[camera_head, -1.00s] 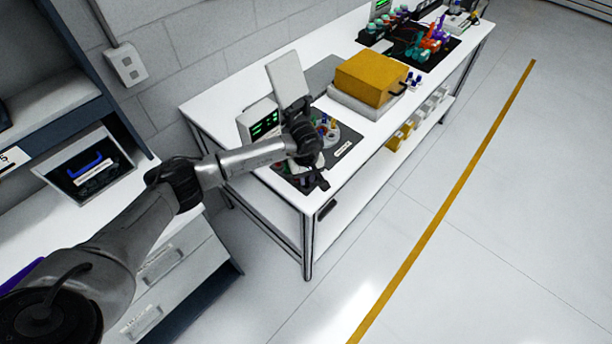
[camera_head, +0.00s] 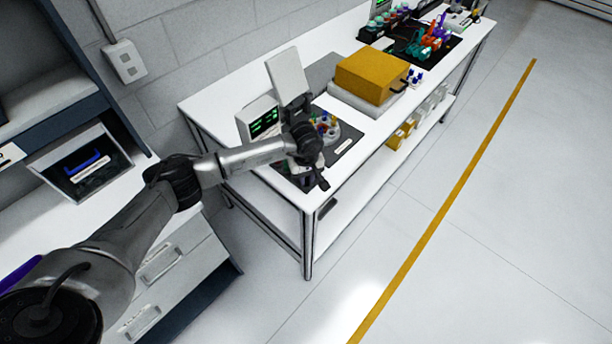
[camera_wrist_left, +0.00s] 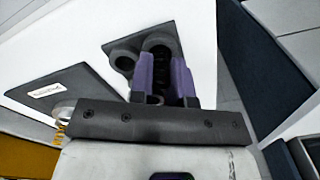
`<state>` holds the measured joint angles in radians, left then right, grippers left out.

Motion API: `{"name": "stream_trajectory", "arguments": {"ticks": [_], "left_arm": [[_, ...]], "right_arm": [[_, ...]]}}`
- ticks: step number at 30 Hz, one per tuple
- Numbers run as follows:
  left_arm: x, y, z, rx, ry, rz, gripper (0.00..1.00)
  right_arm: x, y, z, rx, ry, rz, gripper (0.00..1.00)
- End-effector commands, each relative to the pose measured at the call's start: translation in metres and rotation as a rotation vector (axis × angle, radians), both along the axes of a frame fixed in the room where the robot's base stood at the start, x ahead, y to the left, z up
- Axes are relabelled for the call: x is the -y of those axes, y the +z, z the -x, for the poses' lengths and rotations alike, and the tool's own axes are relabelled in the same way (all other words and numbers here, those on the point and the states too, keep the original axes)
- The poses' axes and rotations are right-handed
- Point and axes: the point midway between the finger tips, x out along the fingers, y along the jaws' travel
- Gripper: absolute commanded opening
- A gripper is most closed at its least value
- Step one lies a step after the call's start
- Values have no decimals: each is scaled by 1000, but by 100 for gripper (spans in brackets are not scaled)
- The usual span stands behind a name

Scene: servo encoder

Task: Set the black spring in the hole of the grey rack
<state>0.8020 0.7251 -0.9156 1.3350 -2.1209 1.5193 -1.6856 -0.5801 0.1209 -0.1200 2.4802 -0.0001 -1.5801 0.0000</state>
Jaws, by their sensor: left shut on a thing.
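My left gripper (camera_head: 318,180) is over the near front corner of the white workbench in the head view, where the arm hides much of what lies below it. In the left wrist view its purple fingers (camera_wrist_left: 166,78) are shut on the black spring (camera_wrist_left: 160,70), a dark coil between them. The grey rack (camera_wrist_left: 112,46) is a dark plate with round raised holes, just beyond the fingertips. The spring lines up with one hole; I cannot tell whether its end is inside. Another hole (camera_wrist_left: 125,62) beside it looks empty. My right gripper is not in view.
On the white workbench (camera_head: 215,105) stand a meter with green digits (camera_head: 262,122), a round holder with coloured parts (camera_head: 328,128) and a yellow box (camera_head: 370,75). A dark mat (camera_wrist_left: 65,92) lies beside the rack. Open floor lies right of the bench.

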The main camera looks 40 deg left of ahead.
Motion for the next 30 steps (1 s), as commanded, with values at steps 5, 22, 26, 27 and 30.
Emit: {"name": "stream_trajectory", "arguments": {"ticks": [5,22,26,27,30], "left_arm": [[0,-2,0,0,0,0,0],[0,-2,0,1,0,-1,47],[0,-2,0,0,0,0,47],[0,-2,0,0,0,0,47],[0,-2,0,0,0,0,47]], "right_arm": [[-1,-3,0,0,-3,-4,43],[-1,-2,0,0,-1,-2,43],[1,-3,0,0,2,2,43],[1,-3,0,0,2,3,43],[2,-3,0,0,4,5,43]]}}
